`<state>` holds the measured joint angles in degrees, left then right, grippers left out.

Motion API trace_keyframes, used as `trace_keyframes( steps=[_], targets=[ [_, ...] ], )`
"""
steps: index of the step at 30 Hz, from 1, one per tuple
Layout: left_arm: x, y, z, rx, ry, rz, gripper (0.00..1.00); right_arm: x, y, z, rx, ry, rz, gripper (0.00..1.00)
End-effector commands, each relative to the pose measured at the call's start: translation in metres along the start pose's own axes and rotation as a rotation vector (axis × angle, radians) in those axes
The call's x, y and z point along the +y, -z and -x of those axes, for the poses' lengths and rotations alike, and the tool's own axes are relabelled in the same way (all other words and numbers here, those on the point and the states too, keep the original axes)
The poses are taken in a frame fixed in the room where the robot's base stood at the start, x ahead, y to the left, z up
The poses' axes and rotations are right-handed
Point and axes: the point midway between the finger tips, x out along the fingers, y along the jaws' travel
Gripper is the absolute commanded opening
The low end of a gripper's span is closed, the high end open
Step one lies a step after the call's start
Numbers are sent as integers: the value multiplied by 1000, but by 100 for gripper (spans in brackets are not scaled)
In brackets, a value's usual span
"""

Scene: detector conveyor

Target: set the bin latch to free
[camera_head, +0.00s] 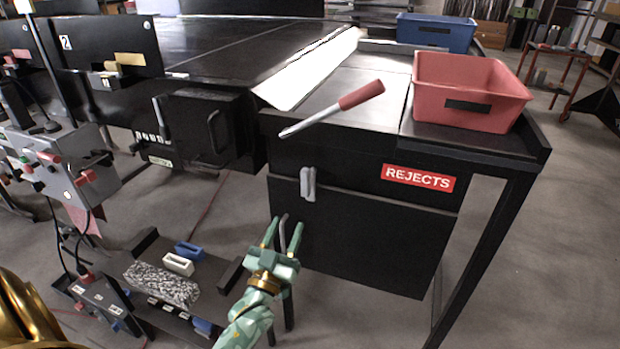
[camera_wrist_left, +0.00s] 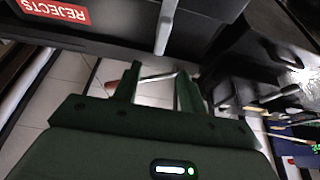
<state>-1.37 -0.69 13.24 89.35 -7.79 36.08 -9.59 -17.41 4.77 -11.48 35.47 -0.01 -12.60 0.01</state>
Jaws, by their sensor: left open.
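A grey handle that looks like this latch (camera_wrist_left: 166,25) also shows at the top of the left wrist view, beyond the fingertips. My left gripper (camera_head: 283,222) is open, below and slightly left of the latch, its fingers pointing up towards it and apart from it. In the left wrist view nothing is gripped between the fingers (camera_wrist_left: 157,80). Any marking for the latch's positions cannot be made out. My right gripper is not in view.
A red-gripped lever (camera_head: 345,105) slants over the bench top, above the latch. A red crate (camera_head: 468,85) stands at the right corner, a blue one (camera_head: 436,32) behind. A low black stand with blocks (camera_head: 160,283) is left of my gripper.

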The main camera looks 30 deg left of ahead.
Motion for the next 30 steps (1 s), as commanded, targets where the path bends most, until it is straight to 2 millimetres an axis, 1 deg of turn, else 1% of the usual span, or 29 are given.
trace_keyframes(
  steps=[3, 9, 12, 15, 18, 21, 30],
  targets=[
    [0, -1, -28, 3, -1, -1, 42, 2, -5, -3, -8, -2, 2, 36],
    [0, -2, -80, 0, 0, 0, 42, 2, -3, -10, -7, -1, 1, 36],
    [0, -3, -102, -1, 0, 0, 42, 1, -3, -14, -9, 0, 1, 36],
    [0, -3, -120, -2, 0, 0, 42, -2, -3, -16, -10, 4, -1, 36],
    [0, -3, -133, -4, -1, -1, 42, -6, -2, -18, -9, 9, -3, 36],
    [0, -2, -140, -4, -1, 0, 42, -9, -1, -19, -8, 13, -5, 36],
    [0, -2, -143, -4, -1, 0, 42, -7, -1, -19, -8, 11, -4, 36]
  ],
)
